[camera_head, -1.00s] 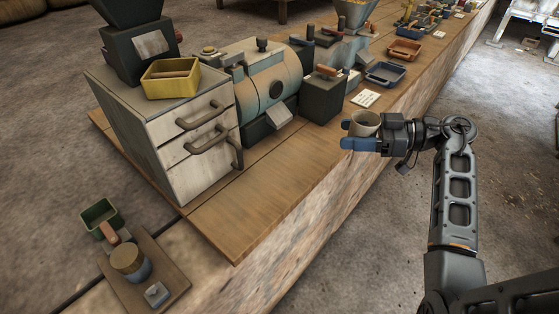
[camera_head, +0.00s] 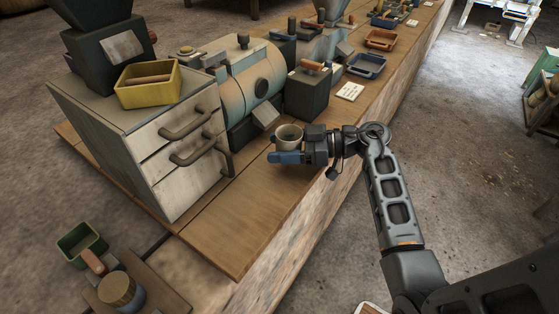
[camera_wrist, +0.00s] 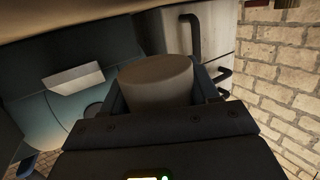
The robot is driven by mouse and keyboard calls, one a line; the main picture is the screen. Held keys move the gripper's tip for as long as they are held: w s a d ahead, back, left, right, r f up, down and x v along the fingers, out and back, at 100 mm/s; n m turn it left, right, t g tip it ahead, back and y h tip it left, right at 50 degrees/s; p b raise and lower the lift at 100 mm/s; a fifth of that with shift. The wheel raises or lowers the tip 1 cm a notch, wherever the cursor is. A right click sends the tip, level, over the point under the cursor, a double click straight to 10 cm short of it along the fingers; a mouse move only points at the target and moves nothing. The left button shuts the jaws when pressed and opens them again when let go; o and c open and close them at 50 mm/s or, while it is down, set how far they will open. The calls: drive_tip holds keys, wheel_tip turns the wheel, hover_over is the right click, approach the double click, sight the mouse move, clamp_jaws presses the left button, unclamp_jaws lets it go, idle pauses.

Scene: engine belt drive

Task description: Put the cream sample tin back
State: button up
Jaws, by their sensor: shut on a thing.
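In the wrist view the tin (camera_wrist: 157,80) fills the space between the fingers and looks plain and shadowed. My gripper is shut on it.
A white drawer cabinet (camera_head: 160,185) with protruding handles bears a yellow box (camera_head: 147,95). A pale blue drum machine (camera_head: 250,85) and a dark box (camera_head: 307,95) with a red-brown handle stand behind the gripper. Bare wooden bench top (camera_head: 225,225) lies in front. Blue tray (camera_head: 366,67) is farther along.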

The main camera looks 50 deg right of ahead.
sight(280, 168)
drive_tip(key=shift+w+a+f, duration=0.15)
drive_tip(key=shift+a+f, duration=0.05)
drive_tip(key=shift+f, duration=0.2)
wheel_tip(280, 168, down, 4)
drive_tip(key=shift+r+b, duration=0.2)
drive_tip(key=shift+b, duration=0.25)
drive_tip(key=o, duration=1.1)
drive_tip(key=shift+r, duration=0.1)
drive_tip(key=v, duration=1.2)
